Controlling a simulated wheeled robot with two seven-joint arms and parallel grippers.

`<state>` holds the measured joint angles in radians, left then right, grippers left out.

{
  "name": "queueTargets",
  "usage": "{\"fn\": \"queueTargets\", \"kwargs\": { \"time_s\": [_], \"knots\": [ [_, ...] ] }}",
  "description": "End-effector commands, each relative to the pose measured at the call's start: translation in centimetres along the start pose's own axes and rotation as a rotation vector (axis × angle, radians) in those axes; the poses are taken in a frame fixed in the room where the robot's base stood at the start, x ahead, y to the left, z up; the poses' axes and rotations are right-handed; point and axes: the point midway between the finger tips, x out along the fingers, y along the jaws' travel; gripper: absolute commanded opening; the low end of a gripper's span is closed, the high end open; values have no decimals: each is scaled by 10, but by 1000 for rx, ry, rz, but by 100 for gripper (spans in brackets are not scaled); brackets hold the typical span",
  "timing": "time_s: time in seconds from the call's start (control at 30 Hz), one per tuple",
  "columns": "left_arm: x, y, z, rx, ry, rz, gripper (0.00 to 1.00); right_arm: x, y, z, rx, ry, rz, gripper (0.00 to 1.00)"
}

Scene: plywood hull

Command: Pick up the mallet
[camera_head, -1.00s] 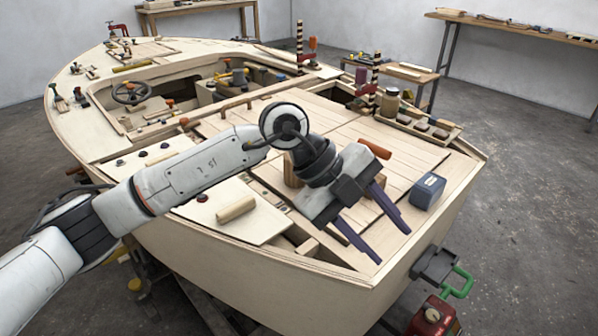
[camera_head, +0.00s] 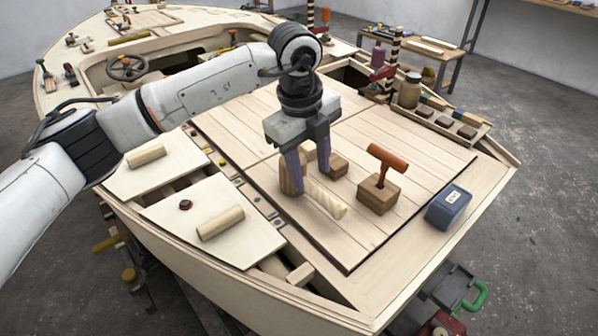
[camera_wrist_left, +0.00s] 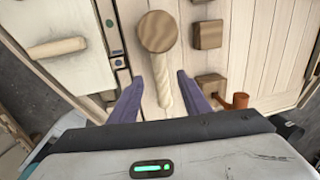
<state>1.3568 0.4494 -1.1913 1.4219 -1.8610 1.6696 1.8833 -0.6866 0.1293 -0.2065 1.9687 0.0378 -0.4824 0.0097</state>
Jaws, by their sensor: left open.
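The mallet lies on the planked deck, its pale handle (camera_head: 326,201) pointing toward the lower right in the head view. Its round brown head (camera_wrist_left: 158,32) shows in the left wrist view, with the handle (camera_wrist_left: 163,88) running down from it. In the head view the head is partly hidden behind my finger. My left gripper (camera_head: 309,180) points down above the mallet, open and empty. In the wrist view its two purple fingers (camera_wrist_left: 160,80) lie on either side of the handle, apart from it in the picture. My right gripper is out of view.
A wooden block (camera_head: 377,195) with an orange-brown T-handle stands right of the mallet. A smaller block (camera_head: 335,166) is close behind. A blue box (camera_head: 448,207) sits near the deck's right edge. A wooden cylinder (camera_head: 220,223) lies on a pale panel at left.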

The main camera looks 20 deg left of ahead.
Motion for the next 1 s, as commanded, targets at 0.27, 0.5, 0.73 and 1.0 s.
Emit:
{"fn": "queueTargets", "kwargs": {
  "time_s": [0.27, 0.5, 0.73, 1.0],
  "knots": [
    [34, 0, 0, -1, 2, 3, 43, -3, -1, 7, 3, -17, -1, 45],
    [67, -1, 0, 1, 2, 0, 43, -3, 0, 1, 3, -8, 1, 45],
    [72, -1, 1, 1, 1, -1, 43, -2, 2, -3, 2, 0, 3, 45],
    [72, -1, 1, 1, 1, -1, 10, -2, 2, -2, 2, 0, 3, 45]
  ]
}}
